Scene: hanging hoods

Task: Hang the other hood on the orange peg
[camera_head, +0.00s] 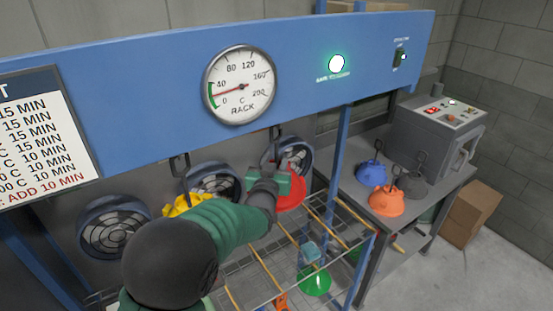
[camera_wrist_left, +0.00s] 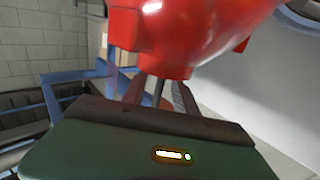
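A red hood (camera_head: 291,188) is at the front of the rack's right-hand fan, beside my left gripper (camera_head: 270,184). In the left wrist view the red hood (camera_wrist_left: 190,35) fills the top, and a thin grey stem (camera_wrist_left: 158,92) runs between my fingers. I cannot tell whether the fingers press on it. A yellow hood (camera_head: 190,204) is at the middle fan, partly hidden by my left arm. Blue (camera_head: 371,172), orange (camera_head: 386,201) and grey (camera_head: 413,184) hoods stand on the side table. I cannot make out an orange peg clearly. My right gripper is not in view.
The blue rack beam (camera_head: 300,65) carries a gauge (camera_head: 239,86) and a lit green lamp (camera_head: 337,63). A wire shelf (camera_head: 345,222) lies below, with a green round item (camera_head: 315,282) under it. A grey machine (camera_head: 435,130) stands on the side table.

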